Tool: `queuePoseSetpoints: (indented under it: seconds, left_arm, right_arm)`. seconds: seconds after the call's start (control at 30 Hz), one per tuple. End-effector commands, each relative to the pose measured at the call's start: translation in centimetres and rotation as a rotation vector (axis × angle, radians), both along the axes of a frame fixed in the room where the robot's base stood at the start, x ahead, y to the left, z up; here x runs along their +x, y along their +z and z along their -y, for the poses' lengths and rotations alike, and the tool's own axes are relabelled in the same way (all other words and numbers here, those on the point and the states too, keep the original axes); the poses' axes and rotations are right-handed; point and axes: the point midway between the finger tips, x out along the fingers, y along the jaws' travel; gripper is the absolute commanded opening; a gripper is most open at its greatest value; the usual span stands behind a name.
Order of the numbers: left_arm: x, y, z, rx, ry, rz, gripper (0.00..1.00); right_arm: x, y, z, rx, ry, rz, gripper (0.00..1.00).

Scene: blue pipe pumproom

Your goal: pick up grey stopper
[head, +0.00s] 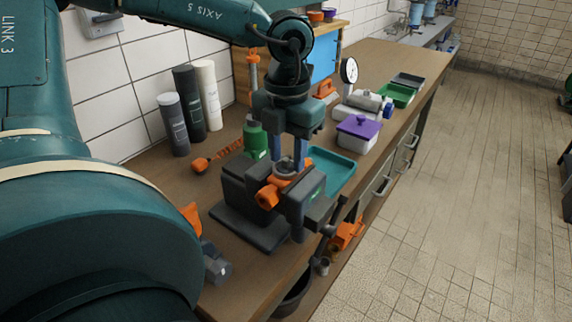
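My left gripper (287,160) points straight down over a dark grey vise-like fixture (243,192) on the bench. Its two blue fingers stand a little apart. A small grey round part (286,169), which looks like the grey stopper, shows between and just below the fingertips at the fixture's top. The fingers hide some of it, and I cannot tell whether they touch or grip it. Orange parts (267,196) are at the fixture's front. My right gripper is not in view.
A green bottle (255,138) stands behind the gripper and a teal tray (333,170) lies to its right. A purple-lidded box (358,133), a dial gauge (349,70) and a green tray (396,95) are farther along the wooden bench. Several cylinders (190,102) stand by the wall.

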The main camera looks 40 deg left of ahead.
Motion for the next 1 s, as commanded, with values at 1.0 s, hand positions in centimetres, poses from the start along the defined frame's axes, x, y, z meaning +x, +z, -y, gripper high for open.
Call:
queuePoseSetpoints:
  seconds: [1.0]
  left_arm:
    - [0.1,2.3,0.0,0.003,0.001,0.006,0.00]
  right_arm:
    - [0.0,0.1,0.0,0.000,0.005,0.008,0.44]
